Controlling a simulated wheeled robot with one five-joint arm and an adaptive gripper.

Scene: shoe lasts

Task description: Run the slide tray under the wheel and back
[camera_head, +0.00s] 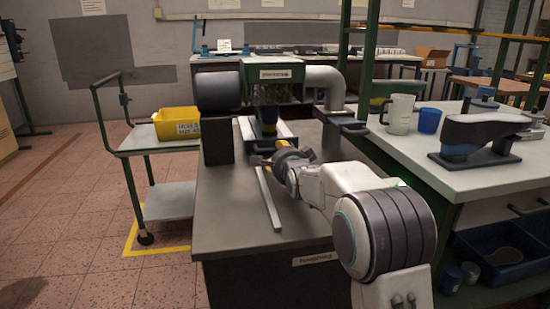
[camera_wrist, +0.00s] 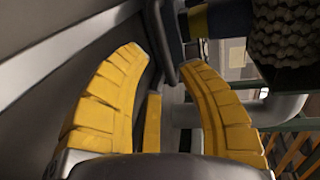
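The slide tray (camera_head: 284,129) is a pale tray on the dark bench, below the green machine housing. A dark blue piece with a yellow base (camera_head: 267,127) stands on it. The rough dark wheel (camera_head: 270,94) is under the housing and shows in the wrist view (camera_wrist: 290,32). My gripper (camera_head: 272,157) is low over the bench, just in front of the tray. In the wrist view its two yellow fingers (camera_wrist: 165,105) are spread apart. A dark upright bar (camera_wrist: 161,40) and a narrow yellow strip (camera_wrist: 153,122) show between them; contact cannot be told.
A grey rail (camera_head: 268,198) lies on the bench near my gripper. A grey pipe (camera_head: 326,80) is right of the housing. A side table (camera_head: 470,178) with a jug (camera_head: 399,114) and blue cup (camera_head: 429,120) stands right. A trolley with a yellow bin (camera_head: 177,124) stands left.

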